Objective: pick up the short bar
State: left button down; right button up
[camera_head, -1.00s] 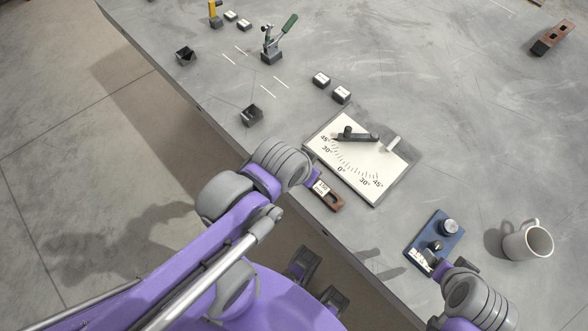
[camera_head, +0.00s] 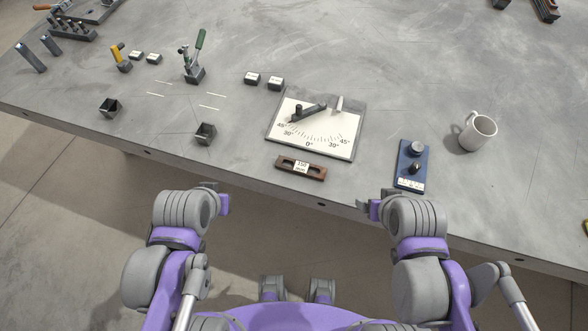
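A short brown bar (camera_head: 301,169) with a white label reading 150 and dark slots lies flat near the table's front edge, just below the angle-scale board. My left gripper (camera_head: 223,200) is left of the bar and nearer to me, at the table edge, apart from it. My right gripper (camera_head: 372,208) is right of the bar, also at the front edge, apart from it. Both grippers' fingers are mostly hidden by my wrists, so I cannot tell their opening. I see nothing held in either.
The angle board (camera_head: 317,148) carries a dark pointer. A blue block with knobs (camera_head: 402,183) and a white mug (camera_head: 477,132) stand to the right. Another brown bar (camera_head: 545,9) lies far right.

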aim_at(300, 167)
jog(key=l+u, duration=0.25)
jog(key=u, duration=0.15)
jog(key=l+u, duration=0.25)
jog(key=u, duration=0.15)
jog(key=l+u, duration=0.2)
jog(key=u, duration=0.2)
jog(key=k, duration=0.05)
